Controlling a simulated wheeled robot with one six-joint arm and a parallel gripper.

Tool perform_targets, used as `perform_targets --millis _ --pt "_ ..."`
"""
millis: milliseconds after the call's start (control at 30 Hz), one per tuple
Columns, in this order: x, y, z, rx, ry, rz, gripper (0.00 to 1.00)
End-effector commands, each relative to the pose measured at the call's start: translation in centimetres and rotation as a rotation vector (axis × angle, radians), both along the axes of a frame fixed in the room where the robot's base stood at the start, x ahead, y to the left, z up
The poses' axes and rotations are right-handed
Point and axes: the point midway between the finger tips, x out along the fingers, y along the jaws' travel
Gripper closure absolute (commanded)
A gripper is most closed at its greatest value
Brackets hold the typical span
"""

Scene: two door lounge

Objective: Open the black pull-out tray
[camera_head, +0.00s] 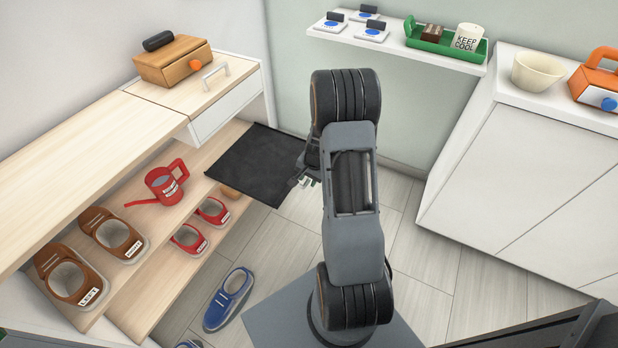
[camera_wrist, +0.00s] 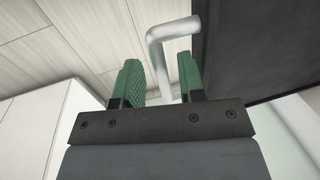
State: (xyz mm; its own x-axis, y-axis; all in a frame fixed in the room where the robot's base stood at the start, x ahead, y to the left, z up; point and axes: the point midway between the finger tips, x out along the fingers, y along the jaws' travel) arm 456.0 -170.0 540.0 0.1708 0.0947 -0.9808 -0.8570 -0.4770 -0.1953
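The black pull-out tray (camera_head: 252,165) is a flat dark panel beside the pale wooden shelf unit, low over the floor in the head view. In the wrist view its dark surface (camera_wrist: 262,50) fills the upper right. A silver bent bar handle (camera_wrist: 172,29) stands out from the tray's side there. My gripper (camera_head: 308,181) is at the tray's right edge, partly hidden behind my arm. In the wrist view its green fingers (camera_wrist: 160,72) are apart, one on each side of the handle bar, with small gaps showing. Contact with the bar cannot be made out.
The shelf unit (camera_head: 60,160) holds brown shoes, red shoes and a red watering can (camera_head: 165,187). A white drawer (camera_head: 228,107) with a handle is above the tray. A blue shoe (camera_head: 229,298) lies on the floor.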

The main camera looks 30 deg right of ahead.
Motion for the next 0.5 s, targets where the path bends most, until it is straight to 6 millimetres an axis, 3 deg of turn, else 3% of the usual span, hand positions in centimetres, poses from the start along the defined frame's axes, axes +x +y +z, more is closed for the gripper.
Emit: perform_targets --millis 300,500 --pt "0.0 0.0 0.3 0.000 0.000 0.000 0.60" --pt "-0.4 -0.3 3.0 -0.002 -0.003 -0.001 0.60"
